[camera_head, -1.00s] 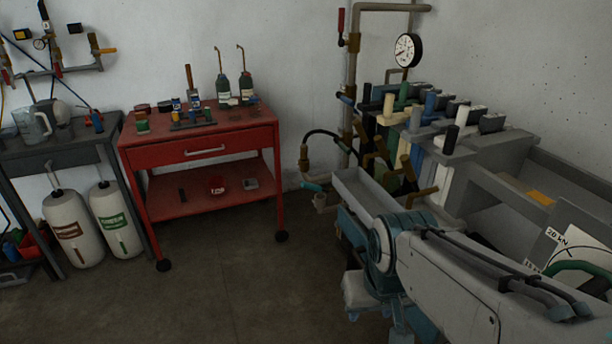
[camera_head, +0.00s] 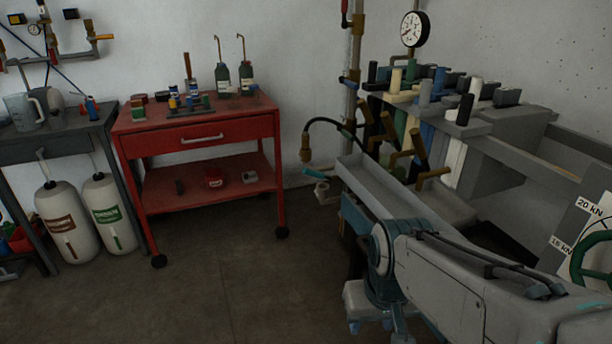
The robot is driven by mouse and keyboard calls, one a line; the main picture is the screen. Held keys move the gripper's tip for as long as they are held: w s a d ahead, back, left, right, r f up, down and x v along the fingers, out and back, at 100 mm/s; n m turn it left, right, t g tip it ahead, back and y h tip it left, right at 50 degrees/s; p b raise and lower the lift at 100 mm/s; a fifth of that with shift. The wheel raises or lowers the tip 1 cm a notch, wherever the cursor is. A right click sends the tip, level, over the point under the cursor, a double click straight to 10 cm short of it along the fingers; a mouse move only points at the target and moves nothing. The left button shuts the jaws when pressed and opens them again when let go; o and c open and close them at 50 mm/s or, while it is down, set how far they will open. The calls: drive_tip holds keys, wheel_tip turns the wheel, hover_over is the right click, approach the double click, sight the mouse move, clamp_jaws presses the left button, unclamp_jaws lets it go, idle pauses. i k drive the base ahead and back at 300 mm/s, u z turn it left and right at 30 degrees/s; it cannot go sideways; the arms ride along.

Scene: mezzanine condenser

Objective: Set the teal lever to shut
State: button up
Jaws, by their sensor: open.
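The teal lever (camera_head: 315,173) is a small handle low on the wall side, left of the grey trough. It lies nearly level, tilted slightly, with its free end to the left. A brass fitting (camera_head: 306,150) on a black hose hangs just above and left of it, and a small whitish cup-like part (camera_head: 322,191) is below it. The lever's pivot is hard to make out. My gripper (camera_head: 369,328) points down at the bottom of the picture, right of centre, open and apart from the lever. It is partly hidden by my arm and dim.
A red cart (camera_head: 208,138) with bottles and small pots stands at the left. A grey trough (camera_head: 368,185) and a rack with several brass levers (camera_head: 417,150) and coloured blocks crowd the right. The floor (camera_head: 235,265) before the cart is clear.

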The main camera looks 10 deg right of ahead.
sight(307, 171)
drive_tip(key=u, duration=0.3)
drive_tip(key=i, duration=1.15)
drive_tip(key=u, duration=0.15)
